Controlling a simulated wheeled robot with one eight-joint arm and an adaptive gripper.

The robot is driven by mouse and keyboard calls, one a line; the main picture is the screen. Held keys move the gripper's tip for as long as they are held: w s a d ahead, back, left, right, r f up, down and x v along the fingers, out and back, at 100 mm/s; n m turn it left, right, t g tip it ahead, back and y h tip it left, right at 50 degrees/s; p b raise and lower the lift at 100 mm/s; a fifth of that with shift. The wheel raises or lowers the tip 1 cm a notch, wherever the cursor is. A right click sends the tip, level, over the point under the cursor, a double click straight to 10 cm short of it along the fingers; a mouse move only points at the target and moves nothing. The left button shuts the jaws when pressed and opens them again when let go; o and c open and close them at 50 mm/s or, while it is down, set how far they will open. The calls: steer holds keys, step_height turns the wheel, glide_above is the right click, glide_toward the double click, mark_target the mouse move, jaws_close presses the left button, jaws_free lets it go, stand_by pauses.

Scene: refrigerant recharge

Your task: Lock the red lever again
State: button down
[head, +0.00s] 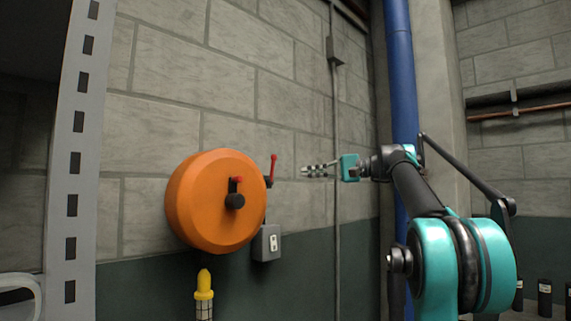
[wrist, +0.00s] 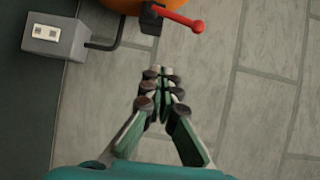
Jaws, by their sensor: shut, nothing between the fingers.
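The red lever (head: 273,166) stands nearly upright on the right side of a round orange housing (head: 207,205) on the wall. In the wrist view the red lever (wrist: 180,18) shows at the top, with its ball end to the right and its black pivot on the orange edge. A second, smaller red handle (head: 236,180) sits on a black knob at the front of the housing. My gripper (head: 306,171) is to the right of the lever, apart from it. In the wrist view its fingers (wrist: 162,76) are closed together, empty, below the lever.
A grey box (head: 267,243) with a switch is joined to the housing by a short conduit. A yellow-topped fixture (head: 204,285) is below. A thin vertical conduit (head: 336,130) and a blue pipe (head: 401,70) run up the wall. Bare block wall surrounds my gripper.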

mark_target(272, 170)
steer(key=s+a+r+y, duration=0.1)
steer(key=a+r, duration=0.3)
steer(key=a, duration=0.4)
steer(key=shift+a, duration=0.3)
steer(key=shift+s+r, duration=0.1)
stand_by(0.5)
steer(key=shift+s+a+r+n+h, duration=0.3)
steer(key=shift+s+a+r+n, duration=0.05)
steer(key=shift+s+a+n, duration=0.25)
steer(key=shift+w, duration=0.1)
